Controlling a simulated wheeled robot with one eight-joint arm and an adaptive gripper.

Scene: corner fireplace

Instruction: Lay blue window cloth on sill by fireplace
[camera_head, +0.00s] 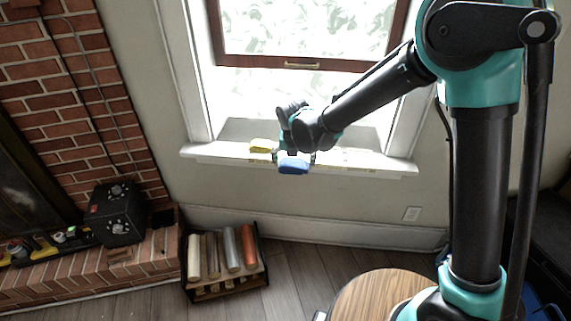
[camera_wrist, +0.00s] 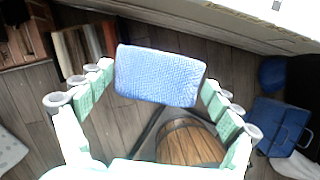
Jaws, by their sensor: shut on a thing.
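The blue cloth (camera_wrist: 160,76) is a folded, textured block. In the wrist view it sits between the two fingers of my gripper (camera_wrist: 158,82), which is shut on it. In the head view the cloth (camera_head: 293,166) is at my gripper (camera_head: 293,155), in front of the window sill's front edge. The white sill (camera_head: 370,163) runs under the window, to the right of the brick fireplace. In the wrist view the sill's edge (camera_wrist: 220,22) crosses the top right. I cannot tell the exact gap between cloth and sill.
A yellow item (camera_head: 262,146) lies on the sill left of my gripper. The sill's right part looks mostly clear. A rack of rolls (camera_head: 222,255) stands on the floor below. A black box (camera_head: 117,214) sits on the brick hearth. A blue bag (camera_wrist: 280,125) lies on the floor.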

